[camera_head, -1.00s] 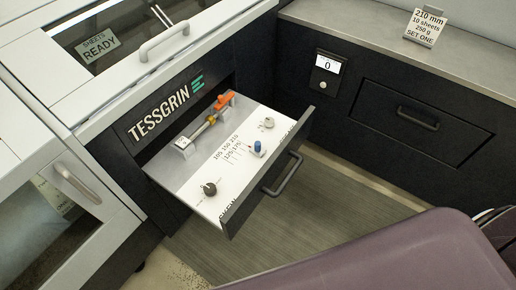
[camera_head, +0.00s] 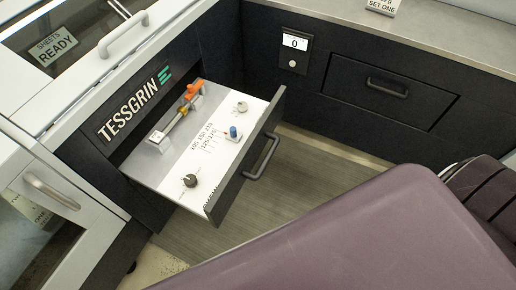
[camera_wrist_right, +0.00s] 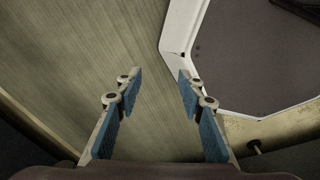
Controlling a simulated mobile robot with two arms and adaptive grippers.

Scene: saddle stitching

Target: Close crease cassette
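The crease cassette (camera_head: 200,160) is a drawer pulled out from the dark front of the TESSGRIN machine. Its white top carries a printed scale, a dark knob, a small light knob, a blue-topped slider and a bar with an orange end. A dark handle (camera_head: 262,157) is on its front face. My right gripper (camera_wrist_right: 155,85) is open and empty in the right wrist view, its blue-padded fingers apart above the floor. It does not show in the head view, and the cassette does not show in the right wrist view. My left gripper is not seen.
A counter display (camera_head: 295,43) reads 0. A closed dark drawer (camera_head: 392,92) is at the right. A glass door with a light handle (camera_head: 52,191) is at the left. Grey floor mat (camera_head: 290,190) lies before the cassette. My purple body part covers the lower right.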

